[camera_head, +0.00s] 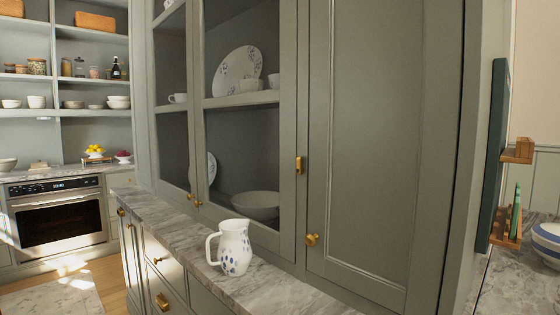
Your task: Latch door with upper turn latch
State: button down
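A tall grey-green panelled cabinet door (375,140) fills the right of the middle. It looks shut or nearly shut; I cannot tell if a small gap is left at its left edge. A brass turn latch (299,165) sits at this left edge, beside the frame post. It is too small to tell which way its turn piece points. A round brass knob (312,239) is lower on the same door. My gripper is not in view.
A white pitcher with blue spots (234,248) stands on the marble counter (185,222) below glass-fronted doors (240,150) with dishes behind them. An oven (58,215) and open shelves are at far left. A dark board (493,155) and striped bowl (546,240) are at right.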

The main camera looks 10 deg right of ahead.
aim_at(300, 170)
jog(key=i, duration=0.3)
jog(key=i+j+z, duration=0.25)
jog(key=j, duration=0.3)
jog(key=j+z, duration=0.3)
jog(key=j, duration=0.25)
